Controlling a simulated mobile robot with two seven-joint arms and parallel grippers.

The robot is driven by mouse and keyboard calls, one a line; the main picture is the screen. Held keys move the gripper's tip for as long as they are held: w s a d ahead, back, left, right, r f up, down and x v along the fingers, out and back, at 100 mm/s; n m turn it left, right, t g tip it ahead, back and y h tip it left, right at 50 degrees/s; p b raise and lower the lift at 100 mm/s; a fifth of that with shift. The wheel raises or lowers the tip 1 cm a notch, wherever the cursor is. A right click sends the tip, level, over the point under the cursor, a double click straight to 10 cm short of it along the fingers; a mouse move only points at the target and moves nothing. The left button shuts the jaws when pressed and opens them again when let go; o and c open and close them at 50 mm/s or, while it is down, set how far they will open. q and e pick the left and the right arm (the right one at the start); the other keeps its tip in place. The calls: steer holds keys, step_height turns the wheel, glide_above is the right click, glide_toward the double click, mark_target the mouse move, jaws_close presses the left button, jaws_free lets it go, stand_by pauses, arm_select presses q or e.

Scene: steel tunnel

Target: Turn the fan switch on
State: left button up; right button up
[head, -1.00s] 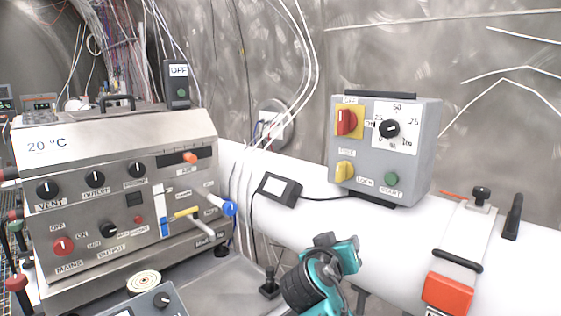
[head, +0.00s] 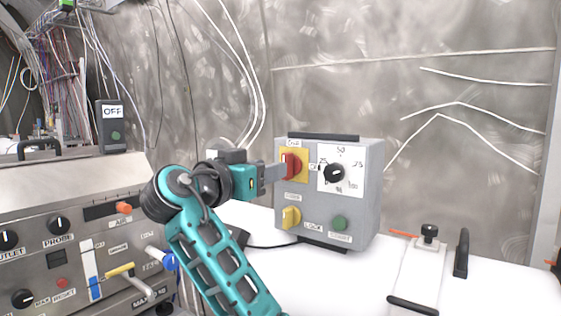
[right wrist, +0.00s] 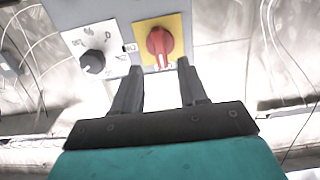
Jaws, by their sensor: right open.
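A grey control box (head: 330,222) stands on the white ledge in the head view. On its upper left is a red rotary switch (head: 291,165) on a yellow plate; its label is too small to read as a fan label. In the right wrist view the red switch (right wrist: 160,42) shows whole, its handle in line with the gap between the fingers. My right gripper (head: 277,172) is open, its fingertips close in front of the red switch. It also shows in the right wrist view (right wrist: 159,68), and contact cannot be told. My left gripper is out of view.
A steel console (head: 70,255) with knobs and levers is at left. A dark switch box marked OFF (head: 112,135) stands behind it.

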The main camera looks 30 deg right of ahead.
steer(key=x, duration=0.6)
steer(key=shift+p, duration=0.4)
steer(key=shift+a, duration=0.1)
steer(key=shift+c, duration=0.2)
jaws_close()
